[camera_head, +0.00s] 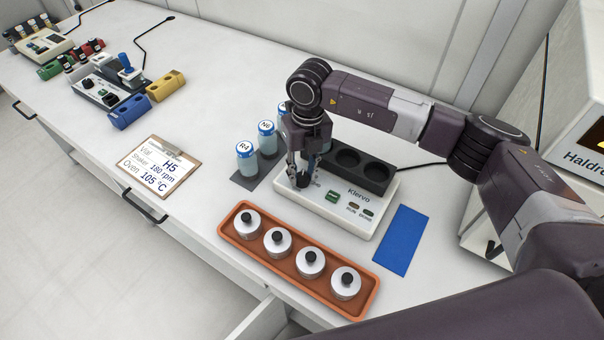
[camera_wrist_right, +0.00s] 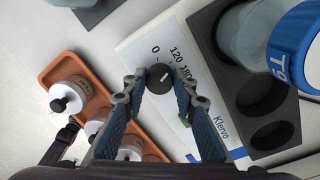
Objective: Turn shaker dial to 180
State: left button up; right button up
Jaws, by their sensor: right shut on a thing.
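The shaker (camera_head: 335,211), marked Klervo, is a white box with a black block on top. Its black round dial (camera_wrist_right: 160,79) shows in the right wrist view, with 0, 120 and 180 printed around it. A short pale mark on the dial points to the upper right, towards the numbers; I cannot tell exactly which one. My right gripper (camera_head: 301,176) comes down over the shaker's left end, and its fingers (camera_wrist_right: 160,88) are shut on the dial from both sides. In the head view the fingers partly hide the dial. My left gripper is not in view.
A blue-capped vial (camera_wrist_right: 297,48) rises beside the gripper. Vials R4 (camera_head: 246,158) and N6 (camera_head: 267,139) stand left of the shaker. An orange tray (camera_head: 229,230) with several lidded pots lies in front. A clipboard (camera_head: 158,168) reads 180 rpm. A blue mat (camera_head: 401,240) lies right.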

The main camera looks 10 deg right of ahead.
aim_at(306, 176)
jog(key=m+b, duration=0.1)
jog(key=m, duration=0.3)
jog(key=shift+m, duration=0.3)
jog(key=shift+m+t+b, duration=0.3)
jog(key=shift+m+b, duration=0.25)
jog(key=shift+m, duration=1.35)
jog(key=shift+d+r, duration=0.1)
jog(key=o, duration=1.2)
jog(key=shift+c, duration=0.2)
notch_tip(306, 176, up, 12)
jog(key=shift+s+d, duration=0.25)
jog(key=shift+d, duration=0.05)
